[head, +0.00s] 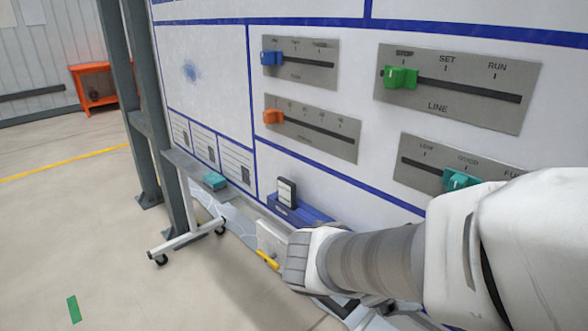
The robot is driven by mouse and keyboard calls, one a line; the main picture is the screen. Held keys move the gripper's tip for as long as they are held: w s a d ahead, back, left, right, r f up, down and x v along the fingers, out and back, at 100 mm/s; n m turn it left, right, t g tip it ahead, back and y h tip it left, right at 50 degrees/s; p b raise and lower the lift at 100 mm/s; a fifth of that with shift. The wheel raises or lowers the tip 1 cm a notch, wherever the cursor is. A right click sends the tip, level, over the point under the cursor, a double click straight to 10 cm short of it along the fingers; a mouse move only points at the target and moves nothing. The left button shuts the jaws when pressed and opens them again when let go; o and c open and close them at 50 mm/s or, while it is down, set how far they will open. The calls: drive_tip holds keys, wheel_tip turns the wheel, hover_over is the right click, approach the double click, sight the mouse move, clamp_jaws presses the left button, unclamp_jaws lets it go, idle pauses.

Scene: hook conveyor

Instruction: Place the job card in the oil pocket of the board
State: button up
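The white board (200,62) with blue lines fills the middle and right. Several small grey-lined panels sit low on its left, including one at the right end (237,162); their labels are too small to read, so I cannot tell which is the oil pocket. My gripper (297,262) is at the end of my arm, low in front of the board. Its fingertips are not clear. A pale flat piece (271,238) shows just left of it, with a yellow strip (267,260) below; I cannot tell whether either is the job card or is held.
A ledge (183,164) runs under the board with a teal block (215,181) on it. A blue holder (300,211) with a black-and-white item (287,192) is close to my gripper. Slider panels (455,88) protrude above. Grey posts (133,85) stand left; floor beyond is open.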

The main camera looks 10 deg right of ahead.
drive_tip(key=s+a+r+m+y, duration=0.2)
drive_tip(key=s+a+m+y, duration=0.1)
drive_tip(key=m, duration=0.6)
drive_tip(key=s+a+r+m+t+y, duration=0.1)
drive_tip(key=s+a+r+m+y, duration=0.2)
drive_tip(key=m+y, duration=0.3)
drive_tip(key=shift+s+a+m, duration=0.2)
drive_tip(key=shift+a+m, duration=0.35)
drive_tip(key=shift+m, duration=0.95)
